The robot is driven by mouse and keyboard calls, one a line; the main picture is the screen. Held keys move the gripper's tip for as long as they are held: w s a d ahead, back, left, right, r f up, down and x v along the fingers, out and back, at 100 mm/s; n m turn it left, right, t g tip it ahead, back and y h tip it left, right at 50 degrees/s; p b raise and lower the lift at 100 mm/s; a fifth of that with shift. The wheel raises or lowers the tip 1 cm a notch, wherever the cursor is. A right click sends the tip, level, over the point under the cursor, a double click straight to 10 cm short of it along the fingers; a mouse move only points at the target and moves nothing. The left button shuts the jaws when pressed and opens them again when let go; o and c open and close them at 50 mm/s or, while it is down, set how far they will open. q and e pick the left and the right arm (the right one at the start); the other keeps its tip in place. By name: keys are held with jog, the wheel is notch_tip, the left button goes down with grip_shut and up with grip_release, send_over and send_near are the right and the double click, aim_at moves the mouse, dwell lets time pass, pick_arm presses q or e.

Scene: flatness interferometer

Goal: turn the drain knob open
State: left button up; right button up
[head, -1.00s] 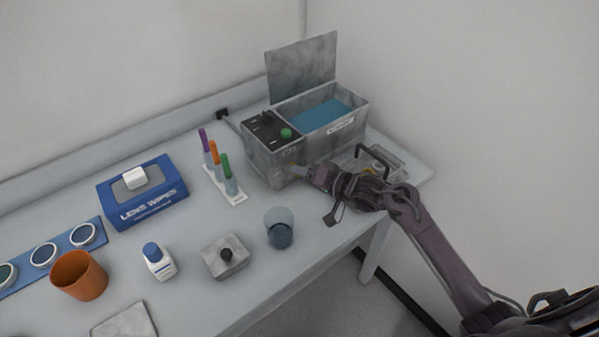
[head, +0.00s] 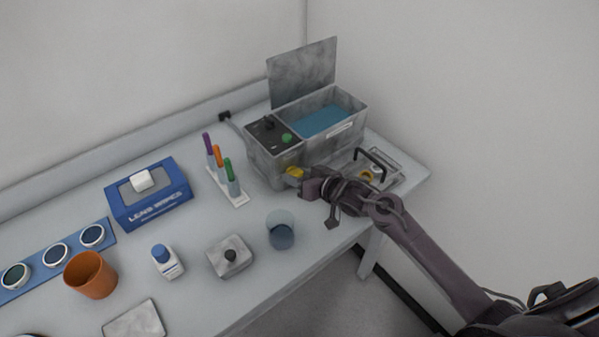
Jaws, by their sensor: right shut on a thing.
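The grey metal bath (head: 352,118) stands at the back right of the bench with its lid up and blue liquid (head: 320,121) inside. My right gripper (head: 301,178) reaches in from the right and is shut on the knob. Its fingertips are small and partly hidden, so the exact grip is unclear. My left gripper is not in view.
A wire-handled basket (head: 383,168) stands right of the bath, close behind my right arm. A glass beaker (head: 280,231) and a grey block with a black knob (head: 230,256) stand in front. A rack of coloured pens (head: 228,183) is left of the bath.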

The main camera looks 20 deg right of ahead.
jog(key=shift+a+n+h, duration=0.1)
jog(key=shift+n+h, duration=0.7)
jog(key=shift+n, duration=0.3)
jog(key=o, duration=1)
jog(key=shift+s, duration=0.1)
jog(key=shift+b+v, duration=0.5)
jog(key=shift+v, duration=3.35)
jog(key=shift+s+f, duration=0.1)
jog(key=shift+f, duration=0.05)
